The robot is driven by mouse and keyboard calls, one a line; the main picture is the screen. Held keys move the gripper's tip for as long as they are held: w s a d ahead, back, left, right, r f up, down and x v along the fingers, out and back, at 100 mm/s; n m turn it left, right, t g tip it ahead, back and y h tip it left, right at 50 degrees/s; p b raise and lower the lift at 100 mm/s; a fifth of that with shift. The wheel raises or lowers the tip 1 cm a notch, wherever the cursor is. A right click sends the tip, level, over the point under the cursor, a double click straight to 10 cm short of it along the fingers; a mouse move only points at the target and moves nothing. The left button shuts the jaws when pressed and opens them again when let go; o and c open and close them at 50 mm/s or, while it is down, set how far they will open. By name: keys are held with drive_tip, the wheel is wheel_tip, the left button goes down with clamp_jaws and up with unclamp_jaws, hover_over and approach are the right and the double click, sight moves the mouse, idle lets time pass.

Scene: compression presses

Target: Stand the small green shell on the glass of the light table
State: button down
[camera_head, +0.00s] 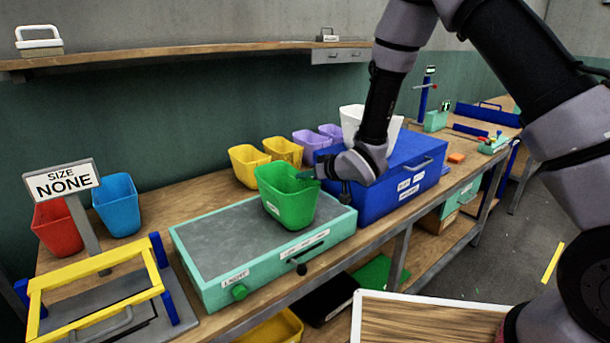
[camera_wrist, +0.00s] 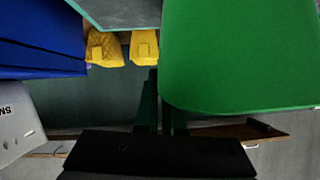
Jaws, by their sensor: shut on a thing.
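The green shell (camera_head: 287,200), an open bucket-like shape with a white label low on its front, is over the right part of the light table (camera_head: 200,293). The light table is a teal box with a grey glass top (camera_head: 225,240). My gripper (camera_head: 312,174) is shut on the shell's right rim. The shell looks nearly upright; I cannot tell whether its bottom touches the glass. In the wrist view the shell (camera_wrist: 240,55) fills the upper right, beside my dark fingers (camera_wrist: 160,100). The held edge is hidden there.
A blue box (camera_head: 400,185) stands right of the light table, with a white shell (camera_head: 352,117) on it. Yellow (camera_head: 247,165) and purple shells (camera_head: 310,143) stand behind. A yellow frame (camera_head: 95,270), a "SIZE NONE" sign (camera_head: 62,181), and red and blue shells are left.

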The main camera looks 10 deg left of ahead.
drive_tip(key=c, duration=1)
unclamp_jaws()
drive_tip(key=shift+d+r, duration=0.1)
drive_tip(key=shift+r, duration=0.05)
drive_tip(key=v, duration=1.2)
drive_tip(key=w+d+r+m+t+h, duration=0.1)
drive_tip(key=d+r+m+h, duration=0.3)
drive_tip(key=d+r, duration=0.55)
drive_tip(key=w+d+r+m+t+h, duration=0.1)
drive_tip(key=w+d+r+m+h, duration=0.2)
drive_tip(key=d+r, duration=0.7)
drive_tip(key=s+d+r+m, duration=0.1)
drive_tip(key=s+d+m, duration=0.1)
drive_tip(key=s+d, duration=0.2)
drive_tip(key=s+d+r+m+g, duration=0.1)
drive_tip(key=s+d, duration=0.3)
drive_tip(key=s, duration=0.5)
drive_tip(key=s+d+r+m+g+h, duration=0.1)
drive_tip(key=s+d+r+m, duration=0.2)
drive_tip(key=s, duration=0.4)
drive_tip(key=shift+s+d+r, duration=0.1)
drive_tip(key=shift+d+r, duration=0.1)
drive_tip(key=shift+d, duration=0.45)
